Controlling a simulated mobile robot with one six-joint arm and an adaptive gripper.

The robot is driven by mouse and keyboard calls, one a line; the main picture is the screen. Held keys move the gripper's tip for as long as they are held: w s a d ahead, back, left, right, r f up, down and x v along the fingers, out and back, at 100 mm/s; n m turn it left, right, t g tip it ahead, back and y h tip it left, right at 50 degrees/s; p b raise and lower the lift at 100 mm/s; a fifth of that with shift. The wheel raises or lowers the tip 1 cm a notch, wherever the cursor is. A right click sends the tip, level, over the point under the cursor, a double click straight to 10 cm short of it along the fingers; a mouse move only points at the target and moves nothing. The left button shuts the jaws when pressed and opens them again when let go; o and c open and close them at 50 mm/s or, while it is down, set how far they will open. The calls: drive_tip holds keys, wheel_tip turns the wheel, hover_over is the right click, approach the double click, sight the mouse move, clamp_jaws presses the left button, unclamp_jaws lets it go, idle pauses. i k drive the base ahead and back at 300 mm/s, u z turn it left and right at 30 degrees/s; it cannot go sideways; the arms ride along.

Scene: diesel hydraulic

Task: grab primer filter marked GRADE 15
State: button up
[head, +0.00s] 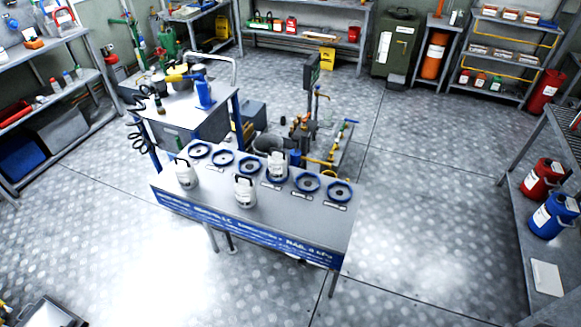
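Three white canisters with dark tops stand upright on the grey bench (215,205) in the middle of the head view. One canister (186,177) is at the bench's left end, one (245,192) is near the front middle, and one (277,168) stands farther back among the blue rings. Their labels are too small to read, so I cannot tell which, if any, is marked GRADE 15. My gripper is not in view.
Several blue rings (308,182) line the bench's back edge. Behind stand a workbench with a blue device (204,95) and pipework (302,128). A right-hand bench holds a red can (541,180) and a blue can (553,217). Floor in front is mostly clear.

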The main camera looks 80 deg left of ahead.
sight(277, 161)
drive_tip(key=i, duration=2.05)
drive_tip(key=u, duration=0.2)
drive_tip(key=k, duration=0.15)
drive_tip(key=u, duration=2.9)
